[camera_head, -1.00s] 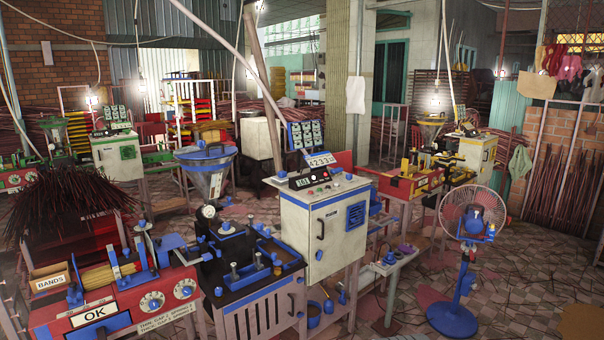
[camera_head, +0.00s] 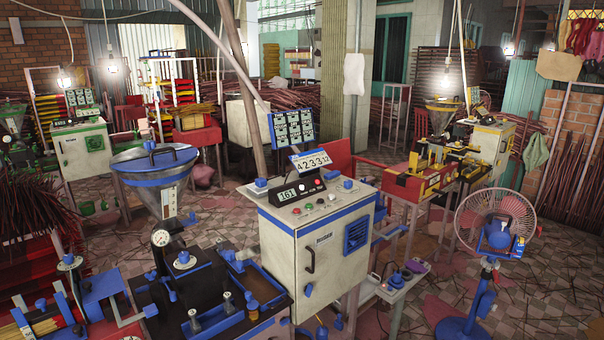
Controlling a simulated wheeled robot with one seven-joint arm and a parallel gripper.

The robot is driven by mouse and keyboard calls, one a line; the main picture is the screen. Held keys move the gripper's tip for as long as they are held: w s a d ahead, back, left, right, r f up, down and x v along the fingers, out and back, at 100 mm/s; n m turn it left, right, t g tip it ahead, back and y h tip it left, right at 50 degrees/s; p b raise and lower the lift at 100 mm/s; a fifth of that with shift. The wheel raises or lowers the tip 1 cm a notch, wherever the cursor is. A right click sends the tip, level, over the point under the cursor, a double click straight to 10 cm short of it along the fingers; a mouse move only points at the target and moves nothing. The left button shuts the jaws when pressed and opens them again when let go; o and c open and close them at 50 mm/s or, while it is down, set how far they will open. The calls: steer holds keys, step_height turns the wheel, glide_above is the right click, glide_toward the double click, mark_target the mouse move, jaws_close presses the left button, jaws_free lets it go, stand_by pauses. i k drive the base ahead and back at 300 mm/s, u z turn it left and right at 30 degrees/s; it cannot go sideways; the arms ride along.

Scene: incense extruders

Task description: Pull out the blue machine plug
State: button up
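The blue-trimmed incense machine stands in the middle, with its white cabinet (camera_head: 290,243), a funnel hopper (camera_head: 165,202) and a dark bed with blue fittings. Right of the cabinet, low down, a pale power strip (camera_head: 384,294) lies on a small stand. A small blue plug (camera_head: 397,280) appears to sit upright on it. A purple piece (camera_head: 415,267) shows further back on the strip. The plug is too small to tell how deep it sits. My gripper is not in view.
A blue pedestal fan (camera_head: 497,235) stands right of the strip. A red and yellow machine (camera_head: 425,180) is behind it. A bundle of dark sticks (camera_head: 30,205) is at the far left. Tiled floor (camera_head: 425,312) shows between the stand and the fan.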

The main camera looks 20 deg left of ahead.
mark_target(262, 182)
steer(key=u, duration=0.05)
steer(key=i, duration=0.95)
steer(key=u, duration=0.9)
steer(key=i, duration=0.75)
steer(key=u, duration=0.85)
